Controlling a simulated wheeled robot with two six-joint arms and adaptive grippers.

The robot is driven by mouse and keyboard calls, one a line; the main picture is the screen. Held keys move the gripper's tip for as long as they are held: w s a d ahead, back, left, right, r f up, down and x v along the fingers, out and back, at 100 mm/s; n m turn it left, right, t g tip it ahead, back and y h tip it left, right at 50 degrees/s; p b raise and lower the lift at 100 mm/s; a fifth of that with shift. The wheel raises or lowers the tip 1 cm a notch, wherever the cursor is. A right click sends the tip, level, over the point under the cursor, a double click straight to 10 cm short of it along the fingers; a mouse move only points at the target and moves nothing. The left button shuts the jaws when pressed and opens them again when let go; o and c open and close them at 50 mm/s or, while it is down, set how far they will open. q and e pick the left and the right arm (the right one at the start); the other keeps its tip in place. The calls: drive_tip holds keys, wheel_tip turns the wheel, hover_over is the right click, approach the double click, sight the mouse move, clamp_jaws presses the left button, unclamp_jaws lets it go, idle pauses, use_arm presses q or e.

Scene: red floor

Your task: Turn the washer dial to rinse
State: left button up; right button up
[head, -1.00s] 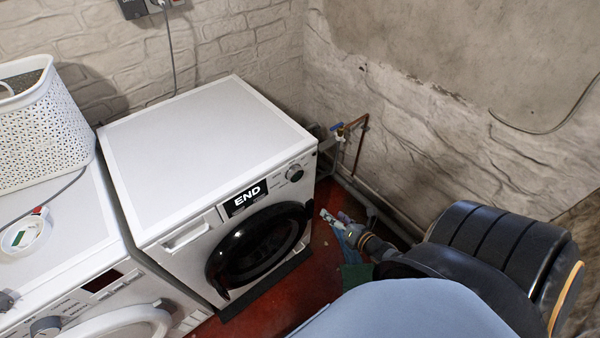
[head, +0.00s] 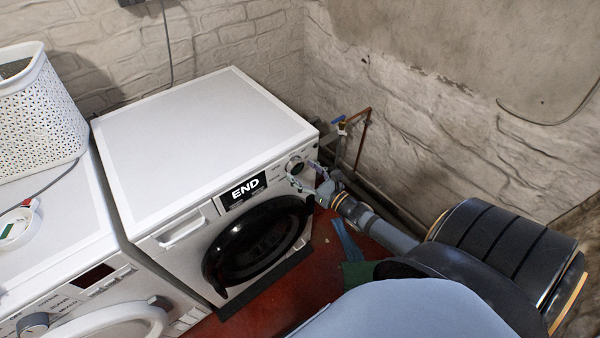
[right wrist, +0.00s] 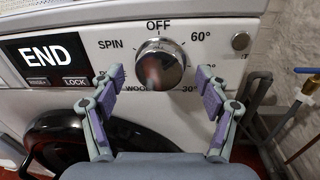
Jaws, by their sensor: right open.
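The washer (head: 200,135) is white with a black round door and a display (head: 244,190) that reads END. Its silver dial (head: 295,165) sits at the front panel's right end. In the right wrist view the dial (right wrist: 160,68) is near the centre, with OFF above, SPIN upper left, 60° upper right, 30° lower right and a partly hidden WOO... lower left. I cannot read a rinse label or tell where the dial points. My right gripper (right wrist: 160,82) is open, one purple-padded finger on each side of the dial, apparently not touching it. My left gripper is out of view.
A second white machine (head: 60,235) stands at the left, with a speckled basket (head: 40,115) on it. A pipe with a blue-handled tap (head: 338,119) runs along the right wall. Blue cloth (head: 347,240) lies on the red floor.

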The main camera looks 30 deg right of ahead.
drive_tip(key=shift+w+a, duration=0.1)
drive_tip(key=shift+w, duration=0.65)
drive_tip(key=c, duration=1.2)
drive_tip(key=shift+o, duration=0.2)
